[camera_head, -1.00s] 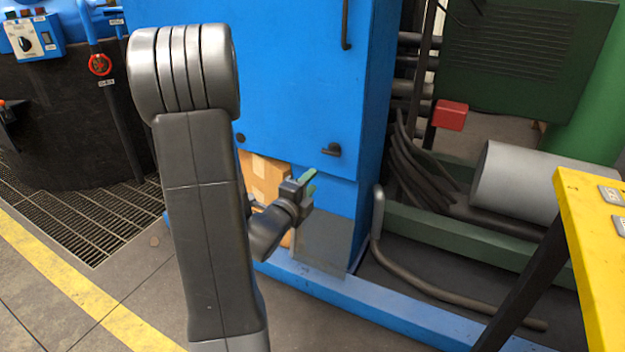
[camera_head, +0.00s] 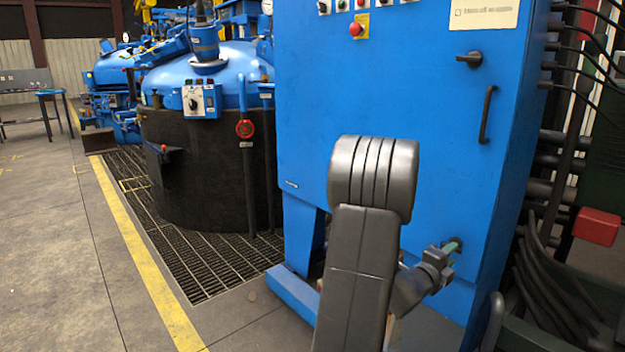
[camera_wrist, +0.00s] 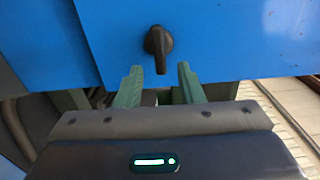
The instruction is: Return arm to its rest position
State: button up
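My arm (camera_head: 360,265) stands in front of the blue cabinet (camera_head: 400,90), bent, with its elbow high. My gripper (camera_head: 452,247) is beyond the arm, close to the lower part of the cabinet's front. In the wrist view my gripper (camera_wrist: 159,78) shows two green fingers, parted with nothing between them. A black rotary knob (camera_wrist: 158,42) on the blue panel lies just past the fingertips, centred between them. I cannot tell whether they touch it. In the head view that knob is mostly hidden behind the gripper.
The cabinet also has an upper black knob (camera_head: 469,60) and a bar handle (camera_head: 487,115). A round furnace (camera_head: 205,165) stands left on floor grating (camera_head: 190,262). A red box (camera_head: 597,227) and cables are at right. Open floor (camera_head: 50,240) lies left of the yellow line.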

jog(key=shift+x, duration=1)
jog(key=shift+a, duration=0.1)
jog(key=p+v, duration=0.2)
jog(key=v, duration=1.1)
jog(key=b+x, duration=0.2)
jog(key=x, duration=1.1)
jog(key=shift+w+d, duration=0.1)
jog(key=shift+d, duration=0.2)
jog(key=n, duration=0.4)
jog(key=r+n, duration=0.1)
jog(key=n, duration=0.1)
jog(key=shift+a, duration=0.3)
